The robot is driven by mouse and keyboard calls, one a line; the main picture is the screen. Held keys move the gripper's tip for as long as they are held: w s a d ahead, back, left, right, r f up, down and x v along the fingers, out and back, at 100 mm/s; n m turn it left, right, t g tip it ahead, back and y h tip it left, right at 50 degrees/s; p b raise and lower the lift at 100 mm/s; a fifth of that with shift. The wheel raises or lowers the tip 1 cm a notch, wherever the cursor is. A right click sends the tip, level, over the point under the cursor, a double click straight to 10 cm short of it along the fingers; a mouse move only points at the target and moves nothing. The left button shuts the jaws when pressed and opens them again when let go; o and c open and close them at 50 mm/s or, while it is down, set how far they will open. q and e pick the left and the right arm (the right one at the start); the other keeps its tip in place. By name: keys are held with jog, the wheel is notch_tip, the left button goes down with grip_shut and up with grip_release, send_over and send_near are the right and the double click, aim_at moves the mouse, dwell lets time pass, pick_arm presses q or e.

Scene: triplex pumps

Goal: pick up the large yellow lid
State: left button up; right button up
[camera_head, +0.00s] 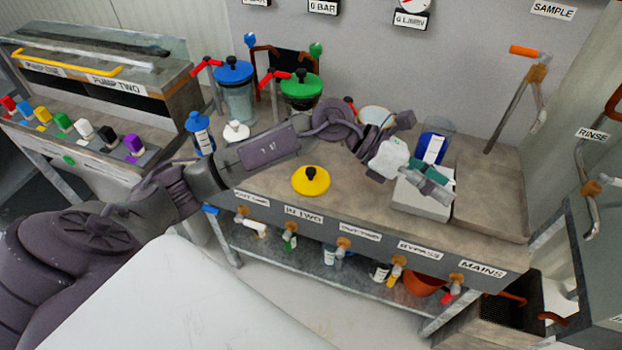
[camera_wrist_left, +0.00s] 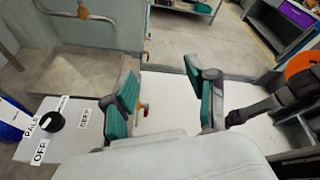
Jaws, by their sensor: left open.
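The large yellow lid (camera_head: 311,181) with a black knob lies flat on the brown bench top (camera_head: 272,182), left of the middle, in the head view. It does not show in the left wrist view. My left arm reaches across the bench behind the lid. My left gripper (camera_head: 431,179) is to the right of the lid, apart from it, over a white box. In the left wrist view the two teal-padded fingers (camera_wrist_left: 162,90) are spread apart with nothing between them. My right gripper is not in view.
The white box (camera_head: 420,205) stands under my left gripper; its black knob (camera_wrist_left: 55,122) shows in the wrist view. A blue container (camera_head: 432,149) is behind. Blue-lidded (camera_head: 235,92) and green-lidded (camera_head: 300,91) vessels stand at the back left. Bare bench lies right of the yellow lid.

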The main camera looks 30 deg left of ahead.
pick_arm(q)
jog(key=w+a+f+m+g+y, duration=0.1)
jog(key=a+f+y, duration=0.15)
jog(key=a, duration=0.25)
jog(key=w+a+f+m+y, duration=0.1)
jog(key=w+a+f+y, duration=0.1)
jog(key=a+y, duration=0.3)
jog(key=g+y+p, duration=0.1)
jog(key=y, duration=0.6)
send_over(311, 169)
jog(key=shift+h, duration=0.25)
jog(key=f, duration=0.7)
jog(key=shift+s, duration=0.2)
notch_tip(311, 169, down, 5)
jog(key=shift+r+p, duration=0.15)
jog(key=shift+p, duration=0.7)
jog(key=shift+f, duration=0.35)
jog(key=shift+c, duration=0.3)
jog(key=shift+w, duration=0.1)
grip_shut()
